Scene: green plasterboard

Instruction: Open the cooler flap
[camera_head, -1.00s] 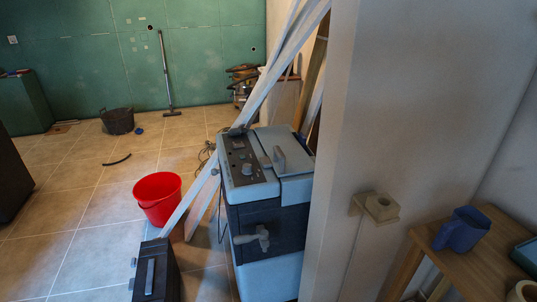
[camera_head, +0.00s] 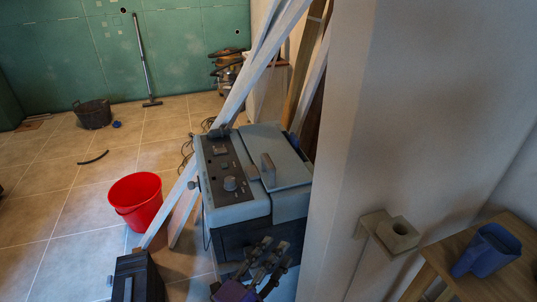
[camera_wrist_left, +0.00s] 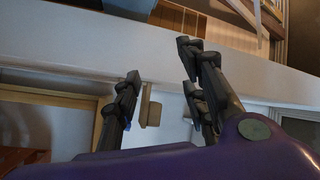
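The cooler (camera_head: 228,212) is a blue-grey box with a dark control panel, standing against the wall corner in the head view. Its flap (camera_head: 292,172) is the lighter lid on the top right, with an upright grey handle (camera_head: 268,170). The flap looks shut. My left gripper (camera_head: 273,252) is low in front of the cooler's dark front band, below the flap and apart from the handle. In the left wrist view its dark fingers (camera_wrist_left: 161,66) are spread with nothing between them. My right gripper is in neither view.
A wall edge (camera_head: 335,180) stands close on the cooler's right. White planks (camera_head: 262,62) lean behind it. A red bucket (camera_head: 136,200) and a black case (camera_head: 138,278) stand to the left. A wooden table (camera_head: 490,262) with a blue jug (camera_head: 488,250) is at the right.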

